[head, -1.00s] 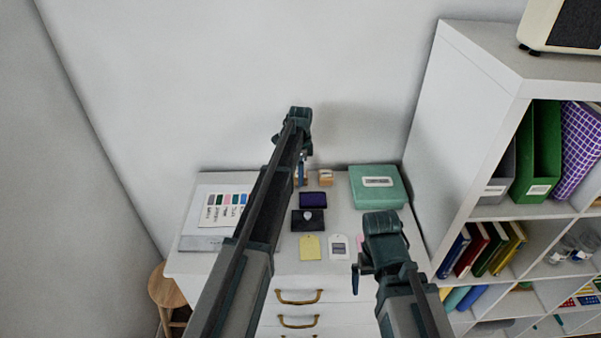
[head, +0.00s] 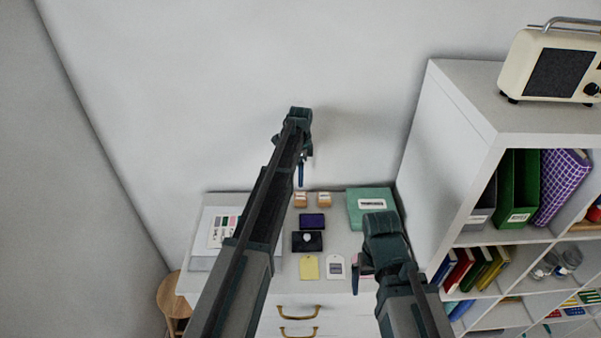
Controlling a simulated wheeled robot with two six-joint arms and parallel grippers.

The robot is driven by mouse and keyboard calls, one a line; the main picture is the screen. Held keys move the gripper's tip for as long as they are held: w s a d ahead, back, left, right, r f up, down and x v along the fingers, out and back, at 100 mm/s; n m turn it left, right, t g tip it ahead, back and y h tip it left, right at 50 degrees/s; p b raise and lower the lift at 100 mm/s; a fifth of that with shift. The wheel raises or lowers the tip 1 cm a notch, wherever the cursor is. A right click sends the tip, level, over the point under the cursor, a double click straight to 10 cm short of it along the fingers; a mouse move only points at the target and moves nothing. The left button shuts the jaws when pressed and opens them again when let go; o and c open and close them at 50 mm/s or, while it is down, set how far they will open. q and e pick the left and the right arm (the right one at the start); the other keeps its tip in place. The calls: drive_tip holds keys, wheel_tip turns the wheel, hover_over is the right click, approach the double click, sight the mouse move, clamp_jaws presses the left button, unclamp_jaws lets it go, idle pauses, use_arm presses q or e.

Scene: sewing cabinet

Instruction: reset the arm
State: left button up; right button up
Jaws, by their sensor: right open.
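My left arm reaches in from the lower left, and its gripper (head: 301,174) hangs over the back of the white cabinet, near two small wooden stamps (head: 313,200). Its fingers look thin and edge-on, so its opening cannot be told. My right gripper (head: 356,279) is at the lower right, above the cabinet's front right area, open with nothing seen in it. Its wrist hides part of the cabinet top and of a pink tag.
The cabinet top (head: 344,240) holds a teal box (head: 369,205), a purple pad (head: 312,221), a black pad (head: 307,241), a yellow tag (head: 309,267) and a white tag (head: 335,267). A shelf (head: 419,150) with a radio (head: 548,68) stands right; a stool (head: 172,297) stands left.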

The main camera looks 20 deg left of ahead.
sight(301, 196)
use_arm(q)
drive_tip(key=shift+f, duration=0.15)
wheel_tip(301, 196, down, 12)
drive_tip(key=b, duration=1.2)
